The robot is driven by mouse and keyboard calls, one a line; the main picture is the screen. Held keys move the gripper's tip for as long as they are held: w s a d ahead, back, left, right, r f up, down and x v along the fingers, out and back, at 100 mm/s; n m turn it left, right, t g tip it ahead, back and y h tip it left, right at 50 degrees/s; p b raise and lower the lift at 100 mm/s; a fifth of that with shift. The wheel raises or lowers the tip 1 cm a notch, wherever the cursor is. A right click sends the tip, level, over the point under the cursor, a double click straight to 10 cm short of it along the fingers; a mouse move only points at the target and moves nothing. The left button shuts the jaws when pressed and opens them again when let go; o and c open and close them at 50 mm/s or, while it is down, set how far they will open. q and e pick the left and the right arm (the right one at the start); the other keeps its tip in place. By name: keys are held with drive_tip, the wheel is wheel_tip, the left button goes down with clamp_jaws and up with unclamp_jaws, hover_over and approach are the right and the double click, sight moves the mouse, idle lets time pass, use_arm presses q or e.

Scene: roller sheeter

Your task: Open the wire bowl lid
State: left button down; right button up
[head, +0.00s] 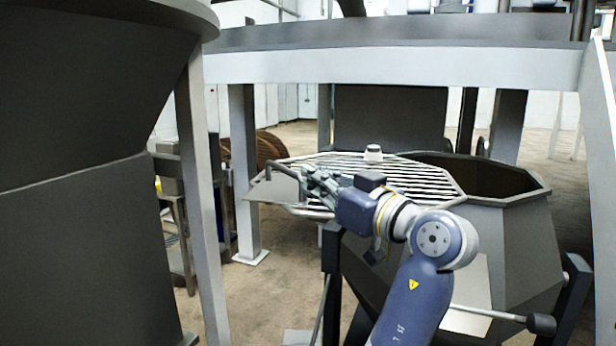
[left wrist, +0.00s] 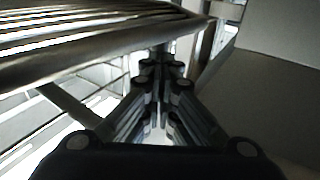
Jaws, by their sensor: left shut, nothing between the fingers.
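The wire bowl lid (head: 400,178) is an octagonal grid of pale bars. In the head view it lies over the left part of the grey bowl (head: 510,225) and sticks out past it to the left. The bowl's dark inside is uncovered on the right. A flat grey plate with a bent rod (head: 280,188) is at the lid's left end. My left gripper (head: 308,176) is shut and empty at the lid's near left edge. In the left wrist view its fingers (left wrist: 161,62) are together beside the lid's rim (left wrist: 95,55); contact is unclear. My right gripper is out of view.
A large dark vessel (head: 80,220) fills the left side. A grey post (head: 200,200) stands beside it. A pale overhead beam (head: 420,67) crosses behind the bowl. A wooden reel (head: 262,150) is behind the lid. Bare floor shows left of the bowl.

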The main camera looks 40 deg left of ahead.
sight(291, 203)
use_arm(q)
drive_tip(key=shift+d+r, duration=0.1)
drive_tip(key=shift+d, duration=0.1)
drive_tip(key=shift+a, duration=0.15)
drive_tip(key=shift+m+t+h, duration=0.4)
drive_tip(key=shift+m+t, duration=0.2)
drive_tip(key=shift+t, duration=0.3)
drive_tip(key=a, duration=0.1)
drive_tip(key=a+b, duration=0.1)
drive_tip(key=a, duration=0.3)
drive_tip(key=shift+s+f, duration=0.2)
drive_tip(key=shift+s, duration=0.15)
drive_tip(key=a, duration=0.7)
drive_tip(key=shift+a+r+t, duration=0.15)
drive_tip(key=shift+r+t, duration=0.05)
drive_tip(key=shift+t, duration=0.2)
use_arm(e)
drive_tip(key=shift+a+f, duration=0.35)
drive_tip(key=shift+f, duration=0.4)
